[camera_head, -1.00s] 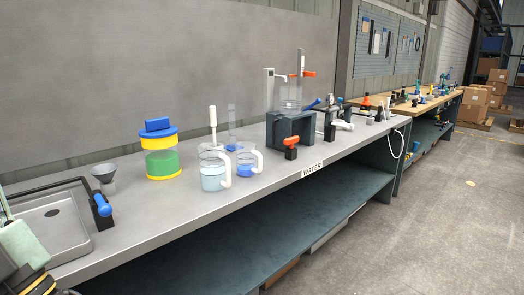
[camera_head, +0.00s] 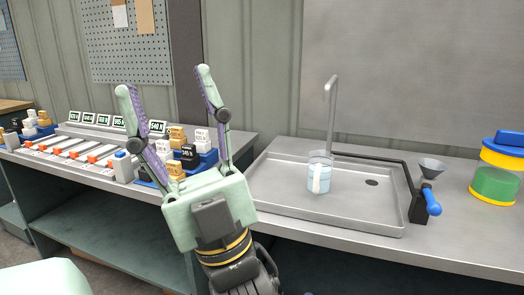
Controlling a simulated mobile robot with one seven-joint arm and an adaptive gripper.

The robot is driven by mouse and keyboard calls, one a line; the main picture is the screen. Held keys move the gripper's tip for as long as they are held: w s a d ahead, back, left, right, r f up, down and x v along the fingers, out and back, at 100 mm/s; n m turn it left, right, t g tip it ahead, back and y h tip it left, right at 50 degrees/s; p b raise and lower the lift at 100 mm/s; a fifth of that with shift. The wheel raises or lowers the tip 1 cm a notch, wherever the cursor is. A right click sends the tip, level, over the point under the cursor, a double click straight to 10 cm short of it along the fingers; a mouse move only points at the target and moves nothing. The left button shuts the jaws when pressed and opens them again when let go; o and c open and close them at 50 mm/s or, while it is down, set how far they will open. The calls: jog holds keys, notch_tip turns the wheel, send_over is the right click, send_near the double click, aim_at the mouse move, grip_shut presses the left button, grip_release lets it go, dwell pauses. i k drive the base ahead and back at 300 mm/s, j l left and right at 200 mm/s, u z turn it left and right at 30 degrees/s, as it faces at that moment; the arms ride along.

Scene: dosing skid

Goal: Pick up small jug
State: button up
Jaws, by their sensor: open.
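A clear jug (camera_head: 319,178) with pale blue liquid and a white handle stands upright in the shallow sink tray (camera_head: 290,212), by the thin upright spout. It is the only jug in this view, and I cannot tell its size against others. My gripper (camera_head: 164,80) is open and empty, fingers pointing up, to the left of the jug and nearer to me. It looks well apart from the jug.
The spout (camera_head: 331,110) rises behind the jug. A black bar runs to a blue-handled lever (camera_head: 432,203) at right, near a grey funnel (camera_head: 431,168) and a yellow-green canister (camera_head: 495,170). Labelled blocks (camera_head: 188,155) crowd the left bench behind my gripper.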

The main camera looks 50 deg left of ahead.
aim_at(320, 162)
jog(key=u, duration=0.5)
jog(key=z, duration=1.25)
jog(key=k+u, duration=0.2)
jog(key=u, duration=1.45)
jog(key=i+l+u, duration=0.1)
jog(key=i+u, duration=0.15)
jog(key=i, duration=0.15)
